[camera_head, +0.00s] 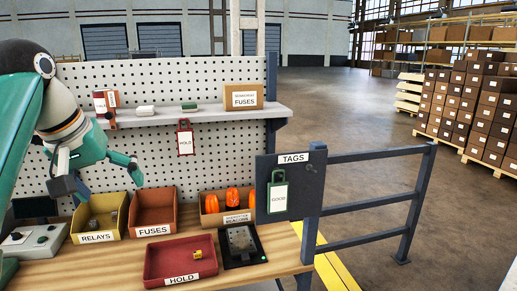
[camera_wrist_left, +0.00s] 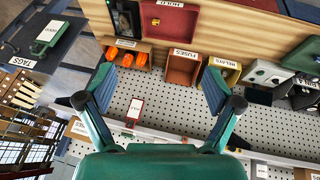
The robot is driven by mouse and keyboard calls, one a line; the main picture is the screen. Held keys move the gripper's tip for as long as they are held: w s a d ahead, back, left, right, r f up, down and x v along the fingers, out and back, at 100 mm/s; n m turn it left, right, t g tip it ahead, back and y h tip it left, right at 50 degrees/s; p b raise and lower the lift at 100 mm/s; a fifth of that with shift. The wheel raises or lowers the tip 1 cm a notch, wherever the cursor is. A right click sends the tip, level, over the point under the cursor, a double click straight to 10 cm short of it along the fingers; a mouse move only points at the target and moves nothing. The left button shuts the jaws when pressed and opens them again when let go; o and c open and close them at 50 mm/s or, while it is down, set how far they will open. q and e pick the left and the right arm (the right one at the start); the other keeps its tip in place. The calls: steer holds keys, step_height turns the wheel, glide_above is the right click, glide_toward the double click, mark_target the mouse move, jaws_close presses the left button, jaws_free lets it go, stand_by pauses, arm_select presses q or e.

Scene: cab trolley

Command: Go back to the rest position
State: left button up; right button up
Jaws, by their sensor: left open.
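My left gripper (camera_head: 108,182) is teal with dark joints and hangs in front of the pegboard, above the relays bin (camera_head: 99,215) and the fuses bin (camera_head: 153,211). Its two fingers are spread wide with nothing between them. It also shows open and empty in the left wrist view (camera_wrist_left: 158,88), with pegboard and bins beyond the fingers. My right gripper is in neither view.
A red HOLD tray (camera_head: 172,271) with a small yellow piece lies at the wooden bench's front. A dark device (camera_head: 241,246) and a beacons bin (camera_head: 227,219) stand right. The shelf (camera_head: 200,117) bears boxes; a red tag (camera_head: 185,138) hangs there. A tags board (camera_head: 290,168) and railing (camera_head: 362,241) stand right.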

arm_select(q)
steer(key=w+d+f+m+g, duration=0.15)
steer(key=w+f, duration=0.25)
steer(key=f, duration=0.5)
steer(key=w+d+f, duration=0.3)
steer(key=w+f, duration=0.1)
steer(key=f, duration=0.6)
steer(key=w+d+f+m, duration=0.15)
steer(key=w+f, duration=0.25)
steer(key=f, duration=0.5)
steer(key=s+d+f+h, duration=0.1)
steer(key=d+f, duration=0.1)
steer(key=f, duration=0.4)
steer(key=s+d+f, duration=0.1)
steer(key=s+f, duration=0.1)
steer(key=f, duration=0.4)
steer(key=s+d+f+g+h+b, duration=0.1)
steer(key=s+d+f, duration=0.1)
steer(key=s+f, duration=0.55)
steer(key=s+d+f+g+h, duration=0.15)
steer(key=s+f, duration=0.35)
steer(key=f, duration=0.5)
steer(key=s+f, duration=0.3)
steer(key=s, duration=0.6)
steer(key=s+d+f+n, duration=0.1)
steer(key=s+f, duration=0.2)
steer(key=s, duration=0.6)
steer(key=shift+s+f+n+y+b, duration=0.15)
steer(key=shift+f+n+y+b, duration=0.1)
steer(key=shift+n+y+b, duration=0.1)
